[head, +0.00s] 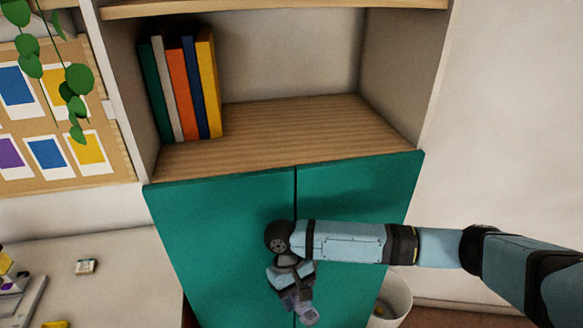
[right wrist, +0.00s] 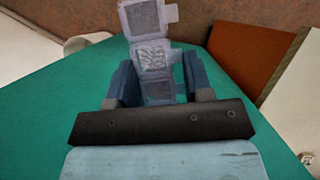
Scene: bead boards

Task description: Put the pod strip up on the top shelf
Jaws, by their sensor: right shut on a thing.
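The pod strip (head: 305,310) is a translucent, pale violet strip of square pods. My right gripper (head: 294,280) is shut on it, low in front of the green cabinet doors. In the right wrist view the strip (right wrist: 152,52) stands up between the two blue fingers of the gripper (right wrist: 158,85), with its far end beyond them. A wooden shelf board (head: 290,130) above the doors holds books. A higher board (head: 270,7) crosses the top edge of the head view; its upper surface is hidden. My left gripper is not in view.
Several upright books (head: 178,88) stand at the left of the wooden shelf; its middle and right are bare. Green doors (head: 225,235) are below. A white bin (head: 398,295) stands at lower right. A desk (head: 95,245) with small items is at left, with hanging leaves (head: 76,85) above.

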